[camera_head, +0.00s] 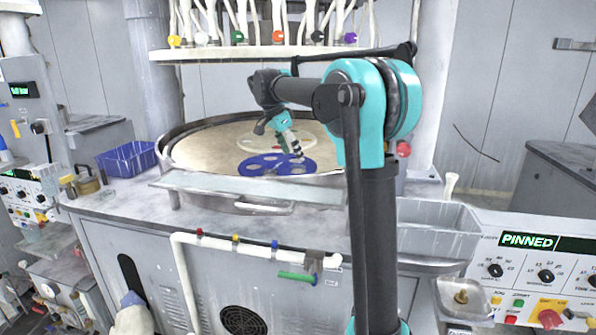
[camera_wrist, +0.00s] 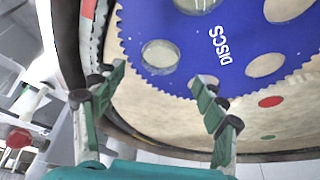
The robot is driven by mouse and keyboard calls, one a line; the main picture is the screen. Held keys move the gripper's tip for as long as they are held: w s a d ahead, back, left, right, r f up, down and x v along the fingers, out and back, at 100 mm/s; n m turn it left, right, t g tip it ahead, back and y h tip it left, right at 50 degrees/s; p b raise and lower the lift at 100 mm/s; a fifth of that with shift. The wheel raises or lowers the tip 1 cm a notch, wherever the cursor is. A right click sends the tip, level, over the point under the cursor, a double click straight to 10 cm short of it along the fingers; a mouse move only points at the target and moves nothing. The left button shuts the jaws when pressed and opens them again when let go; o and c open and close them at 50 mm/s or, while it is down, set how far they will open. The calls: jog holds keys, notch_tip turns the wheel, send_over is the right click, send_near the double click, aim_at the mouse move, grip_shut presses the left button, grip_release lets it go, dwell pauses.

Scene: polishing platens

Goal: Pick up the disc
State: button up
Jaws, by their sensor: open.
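A blue toothed carrier marked DISCS (camera_head: 264,160) lies on the beige round platen (camera_head: 200,150) in the head view. It fills much of the wrist view (camera_wrist: 190,62). A pale greyish disc (camera_wrist: 160,57) with a light rim appears to sit in one of its round holes. Another hole at the top of the wrist view also looks greyish. Two holes to the right look beige like the platen. My gripper (camera_wrist: 158,84) is open and empty, its fingertips apart near the pale disc. In the head view my gripper (camera_head: 297,150) is over the carrier's right part.
A raised metal rim (camera_wrist: 66,40) surrounds the platen. A blue basket (camera_head: 127,160) stands left of it. A grey tray (camera_head: 437,232) is at the right. Colour-marked hoses hang above. Red (camera_wrist: 271,101) and green (camera_wrist: 268,137) spots lie on the platen.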

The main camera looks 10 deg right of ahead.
aim_at(298, 167)
jog(key=x, duration=0.5)
jog(key=shift+s, duration=0.15)
jog(key=c, duration=1.3)
